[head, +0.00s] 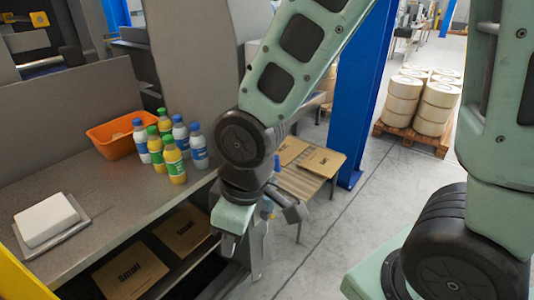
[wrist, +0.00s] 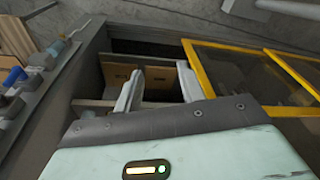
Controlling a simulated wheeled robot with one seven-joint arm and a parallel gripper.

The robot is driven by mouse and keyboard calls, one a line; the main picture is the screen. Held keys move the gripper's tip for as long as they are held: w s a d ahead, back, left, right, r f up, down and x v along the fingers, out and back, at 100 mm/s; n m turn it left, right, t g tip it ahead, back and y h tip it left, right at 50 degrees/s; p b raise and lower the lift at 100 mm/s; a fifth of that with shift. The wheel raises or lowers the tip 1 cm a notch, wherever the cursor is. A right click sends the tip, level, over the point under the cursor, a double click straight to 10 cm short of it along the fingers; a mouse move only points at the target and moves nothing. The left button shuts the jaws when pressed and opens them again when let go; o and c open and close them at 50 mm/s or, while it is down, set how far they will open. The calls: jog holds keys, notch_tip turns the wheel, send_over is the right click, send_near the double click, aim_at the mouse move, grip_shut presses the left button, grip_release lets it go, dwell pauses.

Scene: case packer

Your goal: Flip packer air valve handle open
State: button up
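My gripper (head: 243,246) hangs beside the front right end of the grey counter in the head view. In the wrist view my gripper (wrist: 159,72) has its two fingers well apart, with nothing between them. No valve handle can be made out for certain. A row of small fittings with a blue part (wrist: 15,76) runs along the left edge of the wrist view, to the left of the fingers and apart from them. A small blue part (head: 267,207) also shows next to my wrist in the head view, partly hidden by my arm.
The grey counter (head: 110,205) holds several bottles (head: 172,160), an orange bin (head: 112,137) and a white block (head: 47,219). Cartons (head: 130,272) lie on the shelf below. A yellow-framed panel (wrist: 245,75) stands right of my fingers. A blue post (head: 352,100) rises behind.

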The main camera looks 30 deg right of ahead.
jog(key=w+d+f+t+y+b, duration=0.1)
jog(key=w+d+f+t+y, duration=0.1)
jog(key=w+d+f+t, duration=0.4)
jog(key=w+d+f+t+y, duration=0.2)
jog(key=w+f, duration=0.6)
jog(key=w, duration=0.3)
jog(key=s+d+m+t+h, duration=0.2)
jog(key=d+m+t+h, duration=0.7)
jog(key=d, duration=0.9)
jog(key=shift+m+g+h, duration=0.3)
jog(key=shift+g+h, duration=0.2)
jog(key=shift+h, duration=0.1)
jog(key=p+x, duration=0.2)
jog(key=x, duration=0.6)
jog(key=p+x, duration=0.2)
jog(key=x, duration=0.7)
jog(key=shift+a+f, duration=0.15)
jog(key=shift+f, duration=0.05)
grip_shut()
